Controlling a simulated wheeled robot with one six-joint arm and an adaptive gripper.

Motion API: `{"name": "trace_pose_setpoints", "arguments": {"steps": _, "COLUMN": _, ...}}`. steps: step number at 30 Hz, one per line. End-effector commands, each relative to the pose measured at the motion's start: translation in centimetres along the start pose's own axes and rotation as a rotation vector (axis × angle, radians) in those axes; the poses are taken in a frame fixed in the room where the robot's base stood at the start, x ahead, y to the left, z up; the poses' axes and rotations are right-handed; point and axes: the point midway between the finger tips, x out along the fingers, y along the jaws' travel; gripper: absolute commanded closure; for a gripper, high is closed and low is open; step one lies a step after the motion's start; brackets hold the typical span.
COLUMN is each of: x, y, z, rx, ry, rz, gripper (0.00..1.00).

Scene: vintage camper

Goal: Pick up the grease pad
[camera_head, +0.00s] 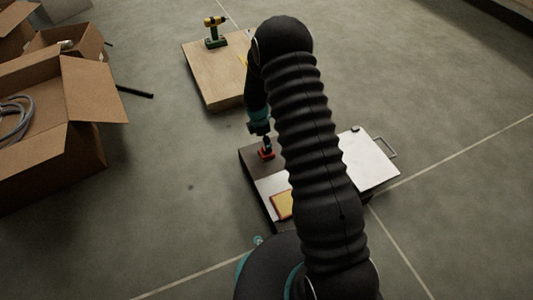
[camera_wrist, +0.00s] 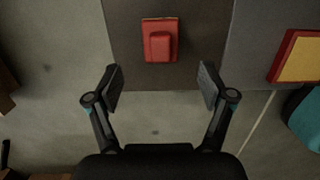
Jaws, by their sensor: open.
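In the wrist view a red block-like piece (camera_wrist: 160,40) with a raised middle lies on a dark panel (camera_wrist: 210,20). A yellow pad with a red rim (camera_wrist: 300,58) is at the right edge, on a grey surface. No label shows which of the two is the grease pad. My gripper (camera_wrist: 161,87) is open and empty, with the red piece centred just beyond its fingertips. In the head view the red piece (camera_head: 267,154) is right below my gripper (camera_head: 266,142), and the yellow pad (camera_head: 282,205) lies nearer, partly hidden by my arm.
A low platform carries the dark panel and a white board (camera_head: 370,160) with a handle. A wooden board (camera_head: 215,80) behind holds a yellow and green drill (camera_head: 215,32). Open cardboard boxes (camera_head: 45,130) stand at the left. A black rod (camera_head: 135,91) lies on open floor.

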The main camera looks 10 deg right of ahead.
Motion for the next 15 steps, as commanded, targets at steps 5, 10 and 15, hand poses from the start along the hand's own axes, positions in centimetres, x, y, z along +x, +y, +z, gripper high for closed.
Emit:
{"name": "trace_pose_setpoints", "arguments": {"steps": 5, "x": 1.9, "y": 0.0, "z": 0.0, "rx": 0.002, "ry": 0.000, "rz": 0.000, "gripper": 0.19}}
{"name": "trace_pose_setpoints", "arguments": {"steps": 10, "x": 2.5, "y": 0.0, "z": 0.1, "rx": 0.003, "ry": 0.000, "rz": 0.000, "gripper": 0.19}}
{"name": "trace_pose_setpoints", "arguments": {"steps": 15, "x": 4.5, "y": -0.1, "z": 0.2, "rx": 0.003, "ry": 0.001, "rz": -0.001, "gripper": 0.19}}
